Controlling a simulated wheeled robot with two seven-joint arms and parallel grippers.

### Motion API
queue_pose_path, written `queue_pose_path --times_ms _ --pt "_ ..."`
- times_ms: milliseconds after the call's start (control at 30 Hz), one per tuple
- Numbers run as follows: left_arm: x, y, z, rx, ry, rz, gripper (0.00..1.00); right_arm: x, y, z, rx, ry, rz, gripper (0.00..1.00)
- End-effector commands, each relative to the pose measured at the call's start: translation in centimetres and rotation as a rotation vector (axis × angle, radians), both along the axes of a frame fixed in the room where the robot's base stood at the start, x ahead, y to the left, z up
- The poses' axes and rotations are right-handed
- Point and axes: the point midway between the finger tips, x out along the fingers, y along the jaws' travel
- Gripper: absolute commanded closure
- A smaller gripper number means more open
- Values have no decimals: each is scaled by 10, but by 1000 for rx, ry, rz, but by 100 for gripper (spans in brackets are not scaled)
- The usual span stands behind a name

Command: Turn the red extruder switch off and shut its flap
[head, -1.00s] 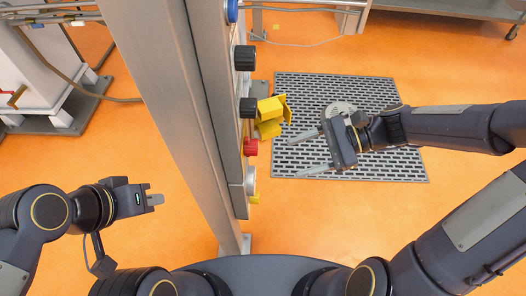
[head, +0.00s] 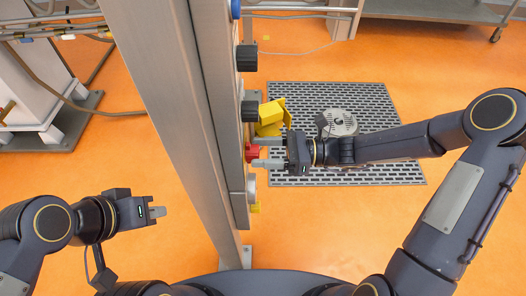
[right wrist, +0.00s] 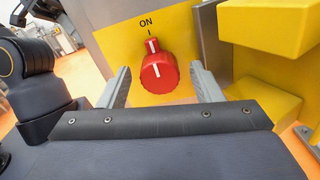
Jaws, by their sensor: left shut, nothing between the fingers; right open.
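The red switch (head: 252,153) is on the side of the control panel. In the right wrist view the red switch (right wrist: 158,72) has its white mark pointing up to the "ON" label on a yellow plate (right wrist: 122,42). The yellow flap (head: 270,117) stands open, jutting out from the panel beside the switch; it fills the right side of the right wrist view (right wrist: 268,45). My right gripper (head: 259,151) is open, with a finger on either side of the switch; contact is unclear. My left gripper (head: 160,211) is shut and empty, left of the post, away from the panel.
The panel's metal post (head: 165,90) stands between my two arms. Black knobs (head: 249,110) and a grey knob (head: 250,186) sit on the same panel. A slotted floor mat (head: 370,120) lies under my right arm. The orange floor around is mostly clear.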

Motion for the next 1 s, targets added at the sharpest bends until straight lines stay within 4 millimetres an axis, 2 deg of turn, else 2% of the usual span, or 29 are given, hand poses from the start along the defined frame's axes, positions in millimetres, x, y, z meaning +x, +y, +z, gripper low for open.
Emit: queue_pose_path --times_ms 300,633,1000 --pt "0 0 0 0 0 0 100 0 3 0 0 -1 0 42" --pt "0 0 0 0 0 0 100 0 3 0 -1 -1 0 85" --pt "0 0 -4 0 0 0 100 0 3 -1 -1 -65 0 85"
